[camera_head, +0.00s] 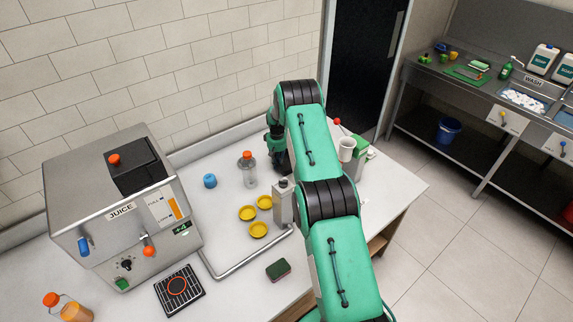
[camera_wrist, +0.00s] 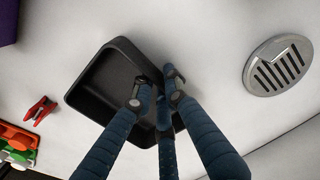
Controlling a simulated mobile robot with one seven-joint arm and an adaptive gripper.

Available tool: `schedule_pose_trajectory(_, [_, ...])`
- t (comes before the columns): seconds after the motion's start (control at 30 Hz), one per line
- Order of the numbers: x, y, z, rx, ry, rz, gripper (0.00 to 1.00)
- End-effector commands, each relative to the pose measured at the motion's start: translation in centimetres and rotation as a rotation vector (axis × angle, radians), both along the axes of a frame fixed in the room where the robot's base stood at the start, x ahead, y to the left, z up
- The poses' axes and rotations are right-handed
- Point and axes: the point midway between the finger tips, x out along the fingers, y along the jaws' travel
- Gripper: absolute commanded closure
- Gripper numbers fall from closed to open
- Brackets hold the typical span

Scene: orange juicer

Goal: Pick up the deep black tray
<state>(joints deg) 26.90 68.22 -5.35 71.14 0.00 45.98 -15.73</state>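The deep black tray (camera_wrist: 92,84) shows in the wrist view, a rounded square with raised walls on a pale surface. My gripper (camera_wrist: 156,84) has its blue-grey fingers at the tray's right corner. The left fingertip lies over the inside of the tray and the right one lies just outside its rim. The fingertips are apart, with the tray's wall between them. I cannot tell whether they press on it. The near right part of the tray is hidden by the fingers. In the head view my arm hides the tray.
In the wrist view a round metal drain (camera_wrist: 278,65) is at right, a red clip (camera_wrist: 40,111) at left. A sink unit (camera_head: 490,100) stands right.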

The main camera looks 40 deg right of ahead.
Motion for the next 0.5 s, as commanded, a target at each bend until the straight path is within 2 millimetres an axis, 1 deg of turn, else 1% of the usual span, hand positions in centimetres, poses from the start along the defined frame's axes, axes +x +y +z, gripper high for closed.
schedule_pose_trajectory(0.3, [0.00,0.00,0.02,0.000,0.000,0.000,0.87])
schedule_pose_trajectory(0.37, [-0.01,0.00,0.02,0.000,0.000,0.000,0.99])
schedule_pose_trajectory(0.5, [0.00,0.00,0.02,0.000,0.000,0.000,1.00])
